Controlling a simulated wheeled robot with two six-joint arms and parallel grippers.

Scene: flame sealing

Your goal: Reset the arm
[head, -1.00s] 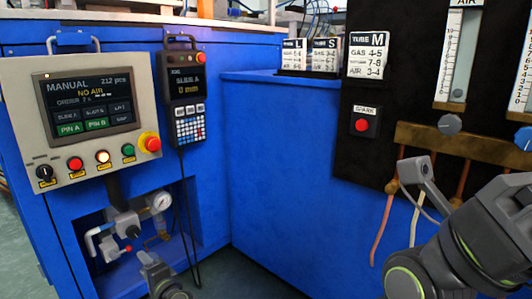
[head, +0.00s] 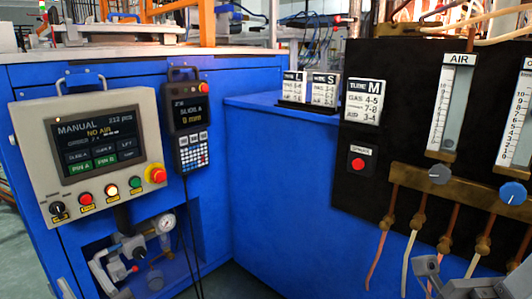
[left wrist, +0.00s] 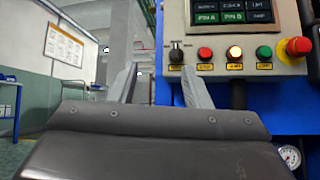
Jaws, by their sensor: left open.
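My left gripper shows in the left wrist view (left wrist: 159,72), with its two fingers apart and nothing between them. It faces the control panel (left wrist: 250,62), and the knob and red button lie behind its fingertips. The control panel in the head view (head: 42,137) reads MANUAL and NO AIR, with PIN A and PIN B green and the middle button lit.
A handheld pendant (head: 189,120) hangs on the blue cabinet. A pressure gauge and valve (head: 134,246) sit in a recess below the panel. A black board (head: 380,150) carries a red spark button (head: 358,163), flow meters (head: 451,105) and knobs.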

